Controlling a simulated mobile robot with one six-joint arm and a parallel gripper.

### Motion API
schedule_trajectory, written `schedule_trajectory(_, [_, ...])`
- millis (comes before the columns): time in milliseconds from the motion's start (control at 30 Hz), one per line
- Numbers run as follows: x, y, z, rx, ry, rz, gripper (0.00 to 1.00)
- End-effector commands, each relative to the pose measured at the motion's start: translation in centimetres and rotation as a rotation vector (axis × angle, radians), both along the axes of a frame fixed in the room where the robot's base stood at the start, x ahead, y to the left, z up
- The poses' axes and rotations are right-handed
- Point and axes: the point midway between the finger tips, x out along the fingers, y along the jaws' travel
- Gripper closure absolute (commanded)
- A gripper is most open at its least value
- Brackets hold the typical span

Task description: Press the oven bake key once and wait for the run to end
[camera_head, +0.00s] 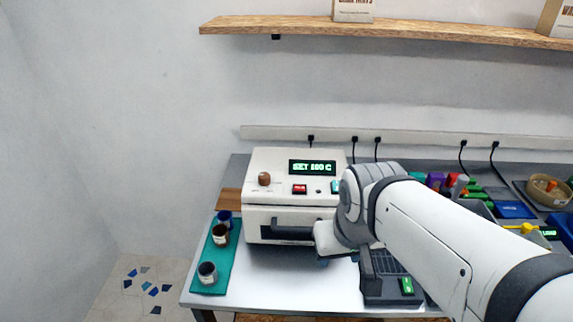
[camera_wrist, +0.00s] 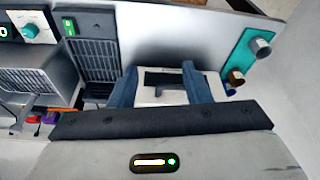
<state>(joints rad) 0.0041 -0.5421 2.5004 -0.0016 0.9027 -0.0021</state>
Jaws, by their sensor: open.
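The oven (camera_head: 275,160) is a white box on the table in the head view, with a dark door handle (camera_head: 290,226). Its lit green display (camera_head: 312,167) seems to read "SET 180 C". A brown knob (camera_head: 264,179), a red key (camera_head: 300,189) and a small teal key (camera_head: 334,187) sit on its front; their labels are too small to read. My gripper (camera_wrist: 160,80) is open and empty in the wrist view, with the oven (camera_wrist: 203,85) beyond its fingers. In the head view my wrist hides the oven's right side and most of the gripper.
Several small jars (camera_head: 207,273) stand on a teal mat (camera_head: 217,278) left of the oven. A dark grilled machine (camera_head: 390,289) with a green-lit panel stands to the right, partly behind my arm. A wooden shelf (camera_head: 420,30) runs above. The table front (camera_head: 262,283) before the oven is bare.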

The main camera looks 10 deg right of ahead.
Motion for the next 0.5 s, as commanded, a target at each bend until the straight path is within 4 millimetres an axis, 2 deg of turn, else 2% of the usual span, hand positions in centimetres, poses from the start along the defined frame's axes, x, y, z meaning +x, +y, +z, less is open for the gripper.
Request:
schedule_trajectory(67, [0.0,0.0,0.0,0.0,0.0,0.0,0.63])
schedule_trajectory(500, [0.0,0.0,0.0,0.0,0.0,0.0,0.99])
